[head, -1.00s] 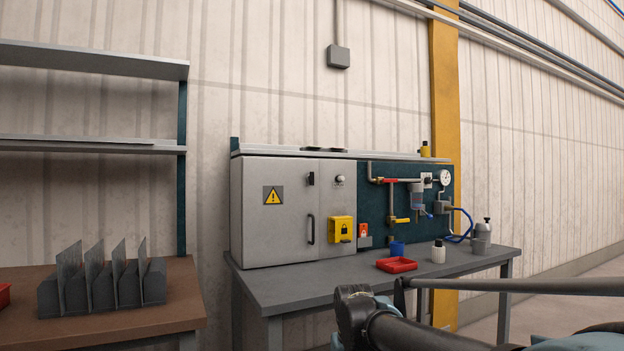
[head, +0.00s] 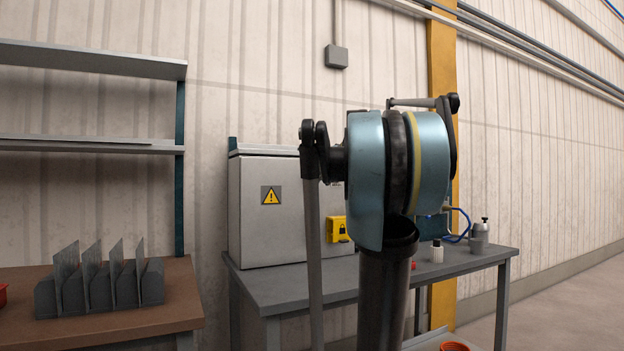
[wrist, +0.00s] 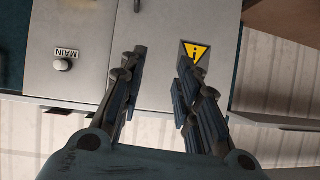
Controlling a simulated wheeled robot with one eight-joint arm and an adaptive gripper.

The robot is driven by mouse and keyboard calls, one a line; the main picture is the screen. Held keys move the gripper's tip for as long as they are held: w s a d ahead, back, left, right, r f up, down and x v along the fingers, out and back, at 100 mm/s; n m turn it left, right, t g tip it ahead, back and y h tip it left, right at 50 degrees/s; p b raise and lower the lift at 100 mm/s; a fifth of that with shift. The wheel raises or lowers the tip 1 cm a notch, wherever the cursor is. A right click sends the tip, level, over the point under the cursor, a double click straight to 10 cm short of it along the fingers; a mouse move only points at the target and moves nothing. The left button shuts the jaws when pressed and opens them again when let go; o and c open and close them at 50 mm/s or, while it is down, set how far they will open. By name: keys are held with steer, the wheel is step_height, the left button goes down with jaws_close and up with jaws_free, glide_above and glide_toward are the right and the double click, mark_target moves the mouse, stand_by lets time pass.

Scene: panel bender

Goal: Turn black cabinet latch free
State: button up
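The grey cabinet (head: 262,225) stands on the bench, with a yellow warning sign (head: 271,195) on its door. My raised arm hides the black latch in the head view now. The wrist view, which is upside down, shows the cabinet front (wrist: 150,80) close ahead. My gripper (wrist: 162,57) is open and empty, its two fingers apart in front of the door. The warning sign (wrist: 195,52) is by the right fingertip. I cannot make out the latch there; the left finger may cover it. A small dark piece, probably the door handle (wrist: 137,5), shows at the top edge.
A knob (wrist: 62,65) labelled MAIN is left of my fingers in the wrist view. A yellow lock box (head: 338,229) is on the cabinet's right part. A white bottle (head: 437,251) stands on the grey bench (head: 282,287). A brown table (head: 120,325) with grey racks is at left.

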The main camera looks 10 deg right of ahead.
steer(key=t, duration=0.2)
glide_toward(309, 178)
steer(key=r+x, duration=0.1)
steer(key=x, duration=0.7)
steer(key=shift+w+d, duration=0.2)
steer(key=shift+w, duration=0.15)
jaws_close()
